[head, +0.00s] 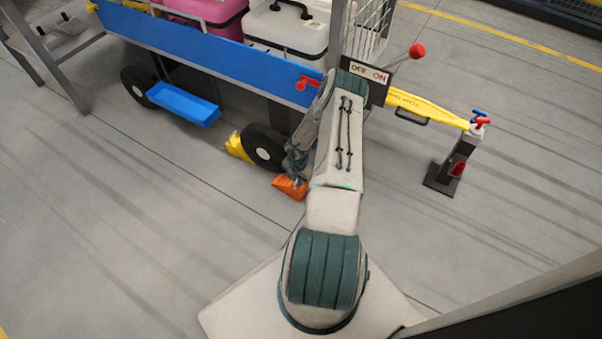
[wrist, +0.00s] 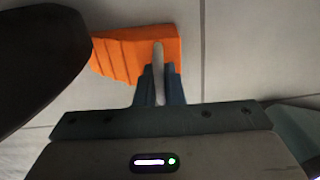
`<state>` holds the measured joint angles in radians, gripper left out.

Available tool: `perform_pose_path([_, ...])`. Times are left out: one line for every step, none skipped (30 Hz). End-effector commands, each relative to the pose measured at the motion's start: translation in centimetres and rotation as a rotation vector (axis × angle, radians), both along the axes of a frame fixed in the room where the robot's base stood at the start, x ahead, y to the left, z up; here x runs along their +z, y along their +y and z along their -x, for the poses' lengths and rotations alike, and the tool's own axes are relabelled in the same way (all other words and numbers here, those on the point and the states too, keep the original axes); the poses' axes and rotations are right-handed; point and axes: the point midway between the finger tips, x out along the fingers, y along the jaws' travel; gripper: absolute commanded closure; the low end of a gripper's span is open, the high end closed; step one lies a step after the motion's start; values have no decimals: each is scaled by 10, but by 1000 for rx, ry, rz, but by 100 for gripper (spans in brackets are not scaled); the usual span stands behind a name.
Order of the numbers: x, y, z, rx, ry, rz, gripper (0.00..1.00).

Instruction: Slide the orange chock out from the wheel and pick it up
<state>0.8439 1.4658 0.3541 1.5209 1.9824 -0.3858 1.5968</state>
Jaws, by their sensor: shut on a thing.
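The orange chock (head: 289,188) is on the floor at the near right side of the cart's black wheel (head: 264,146). In the wrist view the chock (wrist: 118,55) is ribbed, with its narrow end toward the dark wheel (wrist: 35,55) at left. I cannot tell whether they touch. My gripper (wrist: 160,80) is shut on the chock, with a pale upright piece between its fingers. In the head view my gripper (head: 296,170) is low beside the wheel, and my arm hides part of it.
A yellow chock (head: 238,147) sits at the wheel's other side. A blue bin (head: 184,104) hangs under the cart's blue side panel (head: 215,62). A dark post with a red-and-blue top (head: 456,160) stands at right by a yellow bar (head: 428,107).

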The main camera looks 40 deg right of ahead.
Motion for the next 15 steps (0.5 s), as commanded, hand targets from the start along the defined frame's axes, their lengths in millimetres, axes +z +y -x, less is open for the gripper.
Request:
perform_pose_path([2, 6, 3, 2, 4, -2, 100])
perform_pose_path([2, 9, 3, 1, 3, -1, 100])
perform_pose_path([2, 11, 4, -2, 2, -1, 100])
perform_pose_path([1, 13, 5, -3, 3, 0, 100])
perform_pose_path([1, 15, 6, -4, 2, 0, 100])
perform_pose_path([1, 17, 6, -6, 2, -2, 100])
perform_pose_path([1, 18, 7, -6, 2, -2, 100])
perform_pose_path([1, 19, 8, -7, 2, -2, 100])
perform_pose_path([1, 21, 8, -8, 2, -1, 100])
perform_pose_path([0, 21, 9, -9, 2, -1, 100])
perform_pose_path([0, 22, 9, -9, 2, -1, 100])
perform_pose_path([0, 23, 9, -9, 2, -2, 100])
perform_pose_path([0, 23, 9, -9, 2, -2, 100])
perform_pose_path([0, 24, 9, -9, 2, -2, 100])
perform_pose_path([0, 24, 9, -9, 1, -2, 100])
